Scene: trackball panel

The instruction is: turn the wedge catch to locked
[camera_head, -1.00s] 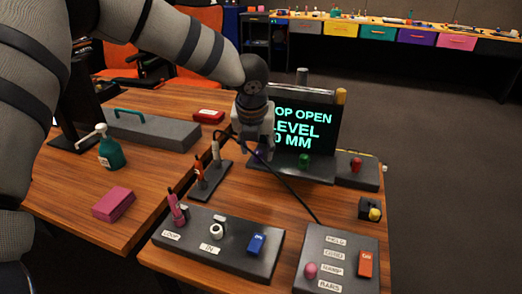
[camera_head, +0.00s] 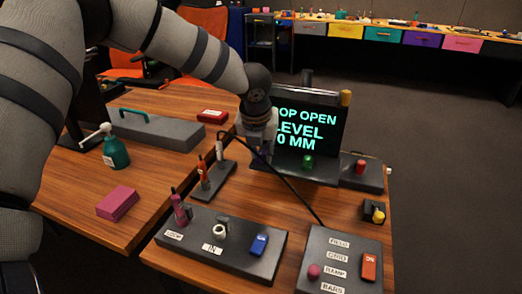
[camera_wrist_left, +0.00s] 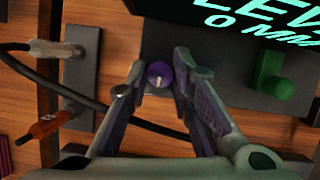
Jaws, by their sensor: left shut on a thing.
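A small purple knob with a white line on its face shows in the left wrist view (camera_wrist_left: 159,75), at the edge of the dark display base. It seems to be the wedge catch; I see no label on it. My left gripper (camera_wrist_left: 158,84) has its fingers on either side of the knob and is shut on it. In the head view the left gripper (camera_head: 261,150) is at the left front of the display, and only a bit of purple shows under it. My right gripper is not in view.
The display (camera_head: 312,125) stands just behind the gripper. A green knob (camera_head: 308,161) is to its right and a red knob (camera_head: 361,167) further right. A dark cable (camera_head: 292,187) passes below the gripper. Labelled boxes with plugs and switches fill the table's front.

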